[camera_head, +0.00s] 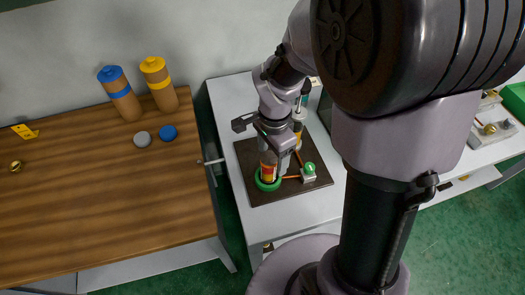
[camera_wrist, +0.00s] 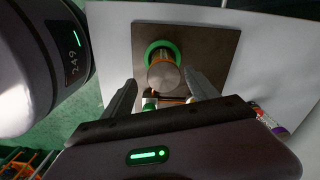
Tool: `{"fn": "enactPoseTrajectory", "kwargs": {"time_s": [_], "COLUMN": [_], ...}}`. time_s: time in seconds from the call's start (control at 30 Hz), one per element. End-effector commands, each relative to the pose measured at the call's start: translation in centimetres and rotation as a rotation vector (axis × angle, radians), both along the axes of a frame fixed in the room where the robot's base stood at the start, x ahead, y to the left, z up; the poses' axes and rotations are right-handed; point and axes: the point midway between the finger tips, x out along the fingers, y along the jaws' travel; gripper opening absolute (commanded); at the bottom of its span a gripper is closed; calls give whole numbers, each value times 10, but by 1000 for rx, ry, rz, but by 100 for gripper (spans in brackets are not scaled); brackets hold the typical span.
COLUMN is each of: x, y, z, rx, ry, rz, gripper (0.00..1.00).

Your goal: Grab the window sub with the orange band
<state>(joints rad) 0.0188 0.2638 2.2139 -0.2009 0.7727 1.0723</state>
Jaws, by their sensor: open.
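A short cylinder with an orange-red and yellow band (camera_head: 268,172) stands upright in a green ring (camera_head: 259,183) on a dark square plate; it looks like the window sub. In the wrist view its round grey top (camera_wrist: 166,78) faces me, with the green ring (camera_wrist: 153,51) around its base. My gripper (camera_head: 275,152) is above and around the sub's upper part in the head view. In the wrist view my gripper (camera_wrist: 161,80) is open, with one finger on each side of the grey top. I cannot tell whether either finger touches it.
The dark plate (camera_head: 318,183) lies on a white table (camera_head: 228,100). A small green-topped fitting (camera_head: 309,170) stands right of the ring. Another banded cylinder (camera_head: 298,130) is behind my gripper. A wooden table (camera_head: 100,190) at left holds blue-capped (camera_head: 121,97) and yellow-capped (camera_head: 160,87) cylinders.

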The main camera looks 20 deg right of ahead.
Motion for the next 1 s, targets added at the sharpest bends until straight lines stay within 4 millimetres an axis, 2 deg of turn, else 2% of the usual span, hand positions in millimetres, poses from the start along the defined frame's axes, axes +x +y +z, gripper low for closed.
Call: {"fn": "enactPoseTrajectory", "kwargs": {"time_s": [0.03,0.23,0.4,0.63,0.9,0.97,1.0], "x": [0,2,5,6,6,6,6], "y": [0,3,7,7,7,7,7], "z": [-8,-28,-62,-63,-63,-63,-63], "rx": [0,0,0,-1,-1,-1,-1], "ry": [1,1,2,-1,-1,-1,-1], "rz": [0,2,1,1,1,1,1], "gripper": [68,68,68,66,13,1,0]}}
